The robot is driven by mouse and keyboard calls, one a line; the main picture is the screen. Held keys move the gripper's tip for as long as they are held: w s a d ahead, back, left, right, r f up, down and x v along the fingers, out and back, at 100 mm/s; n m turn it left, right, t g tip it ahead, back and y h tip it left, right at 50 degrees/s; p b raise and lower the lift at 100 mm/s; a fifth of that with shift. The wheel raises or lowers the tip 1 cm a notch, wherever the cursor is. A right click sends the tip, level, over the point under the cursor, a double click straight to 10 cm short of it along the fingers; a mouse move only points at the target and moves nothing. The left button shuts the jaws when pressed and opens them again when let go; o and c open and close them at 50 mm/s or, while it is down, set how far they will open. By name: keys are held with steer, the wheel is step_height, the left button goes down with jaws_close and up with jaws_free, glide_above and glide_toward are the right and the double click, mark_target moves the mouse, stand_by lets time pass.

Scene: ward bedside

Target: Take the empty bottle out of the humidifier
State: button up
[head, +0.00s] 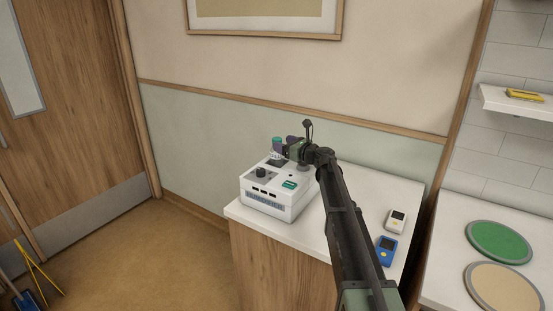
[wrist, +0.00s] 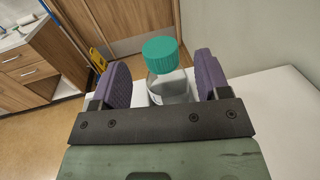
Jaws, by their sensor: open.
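The bottle (wrist: 168,84) has a teal screw cap and a clear body that looks empty. In the wrist view it stands between the two purple fingers of my gripper (wrist: 161,76), with gaps visible beside it. My gripper is open and not closed on it. The bottle's lower part is hidden in both views.
The humidifier stands on a white-topped cabinet (head: 350,190) against the wall. A white handheld device (head: 396,220) and a blue one (head: 386,250) lie at its right. A green round mat (head: 499,242) and a tan one (head: 506,290) lie on the counter further right.

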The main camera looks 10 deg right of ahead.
steer(key=x, duration=0.5)
steer(key=shift+w+a, duration=0.15)
steer(key=shift+w, duration=0.15)
steer(key=shift+s, duration=0.1)
steer(key=c, duration=1.2)
